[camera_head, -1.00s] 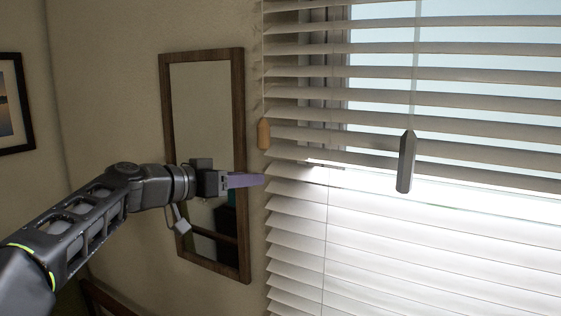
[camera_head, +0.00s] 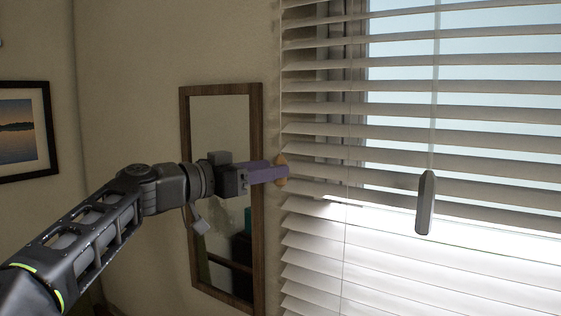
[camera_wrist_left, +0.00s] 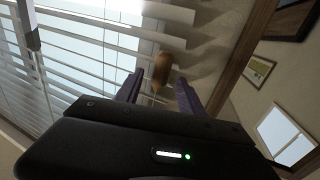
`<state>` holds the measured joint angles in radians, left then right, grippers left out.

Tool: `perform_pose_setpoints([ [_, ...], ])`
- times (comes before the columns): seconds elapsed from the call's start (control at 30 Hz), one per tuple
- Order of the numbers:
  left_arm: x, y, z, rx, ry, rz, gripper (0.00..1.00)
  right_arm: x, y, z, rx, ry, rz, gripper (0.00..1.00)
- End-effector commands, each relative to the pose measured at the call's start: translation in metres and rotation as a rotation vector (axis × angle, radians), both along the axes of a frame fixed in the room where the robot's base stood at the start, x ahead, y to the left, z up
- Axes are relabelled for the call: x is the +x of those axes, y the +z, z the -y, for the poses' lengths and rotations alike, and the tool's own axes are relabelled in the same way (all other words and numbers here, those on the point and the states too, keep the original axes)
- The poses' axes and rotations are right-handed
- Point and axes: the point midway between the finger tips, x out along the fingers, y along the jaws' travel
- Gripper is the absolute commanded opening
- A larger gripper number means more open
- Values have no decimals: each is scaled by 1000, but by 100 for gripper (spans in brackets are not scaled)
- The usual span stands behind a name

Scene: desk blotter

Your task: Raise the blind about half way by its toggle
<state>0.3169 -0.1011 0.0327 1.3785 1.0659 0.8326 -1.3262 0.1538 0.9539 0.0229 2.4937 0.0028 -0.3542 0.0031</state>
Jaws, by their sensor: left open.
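The blind (camera_head: 470,130) hangs over the window with its slats tilted open. Its toggle, a small wooden piece (camera_head: 281,162), hangs at the blind's left edge and is partly hidden behind my left gripper's fingers. My left gripper (camera_head: 282,174) has purple fingers and is at the toggle. In the left wrist view, the toggle (camera_wrist_left: 161,72) lies between the tips of the two open fingers of my left gripper (camera_wrist_left: 158,88), with gaps on both sides. My right gripper is not in view.
A grey wand-like piece (camera_head: 426,203) hangs in front of the blind, to the right. A wood-framed mirror (camera_head: 256,220) is on the wall behind my left gripper. A framed picture (camera_head: 22,132) hangs at the far left.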

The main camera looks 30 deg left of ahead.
Motion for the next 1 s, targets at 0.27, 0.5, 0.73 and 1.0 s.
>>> perform_pose_setpoints([
  [0.27,30,2,15,-2,-1,-1,46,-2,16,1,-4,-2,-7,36],
  [0.5,33,0,16,-1,1,0,46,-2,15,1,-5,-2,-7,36],
  [0.73,33,0,16,-1,0,0,33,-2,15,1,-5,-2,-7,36],
  [1.0,33,0,16,-1,1,0,11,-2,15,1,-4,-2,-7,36],
])
